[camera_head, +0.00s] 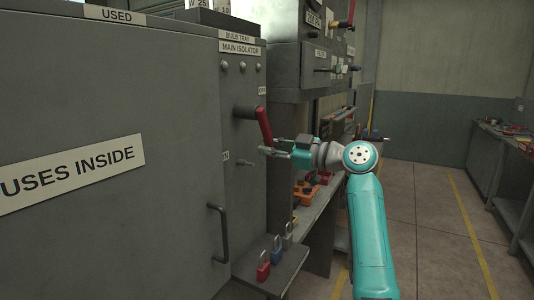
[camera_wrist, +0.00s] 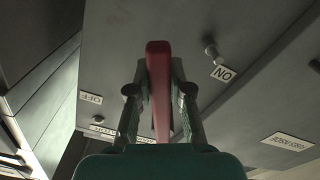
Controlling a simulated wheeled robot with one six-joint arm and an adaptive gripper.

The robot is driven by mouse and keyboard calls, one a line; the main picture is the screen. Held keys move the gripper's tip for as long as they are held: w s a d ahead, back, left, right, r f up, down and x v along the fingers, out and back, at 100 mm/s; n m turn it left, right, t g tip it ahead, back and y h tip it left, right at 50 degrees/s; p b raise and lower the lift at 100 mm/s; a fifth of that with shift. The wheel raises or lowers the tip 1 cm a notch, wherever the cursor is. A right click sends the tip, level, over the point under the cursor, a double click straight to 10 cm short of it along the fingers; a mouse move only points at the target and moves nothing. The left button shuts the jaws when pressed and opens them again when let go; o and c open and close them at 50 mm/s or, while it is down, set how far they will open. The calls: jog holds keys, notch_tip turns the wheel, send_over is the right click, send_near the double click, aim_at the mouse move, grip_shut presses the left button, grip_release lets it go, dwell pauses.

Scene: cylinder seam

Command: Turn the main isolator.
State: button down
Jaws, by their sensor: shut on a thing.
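The main isolator is a grey cabinet panel (camera_head: 240,85) with a "MAIN ISOLATOR" label (camera_head: 240,48) near its top. Its red handle (camera_head: 264,125) sticks out from a dark hub (camera_head: 244,112) and slants down to the right. My gripper (camera_head: 267,147) is at the handle's lower end. In the wrist view the red handle (camera_wrist: 158,60) stands between the two fingers of my gripper (camera_wrist: 159,93), which are shut on it. An "OFF" label (camera_wrist: 91,98) lies to the left there, and an "ON" label (camera_wrist: 222,73) to the right, both upside down.
A grey cabinet door (camera_head: 110,90) with a bar handle (camera_head: 220,232) fills the left. Red, blue and grey padlocks (camera_head: 263,266) stand on a small shelf below. A bench with orange items (camera_head: 305,190) lies behind my arm. The floor (camera_head: 430,230) to the right is clear.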

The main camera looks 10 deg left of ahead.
jog(key=w+d+r+n, duration=0.2)
jog(key=w+r+n, duration=0.3)
jog(key=r+n, duration=0.4)
jog(key=shift+w+r+n, duration=0.15)
jog(key=shift+r+n, duration=0.05)
jog(key=shift+n, duration=1.6)
jog(key=c, duration=1)
grip_release()
jog(key=shift+c, duration=0.2)
jog(key=v, duration=1.2)
jog(key=shift+r, duration=0.1)
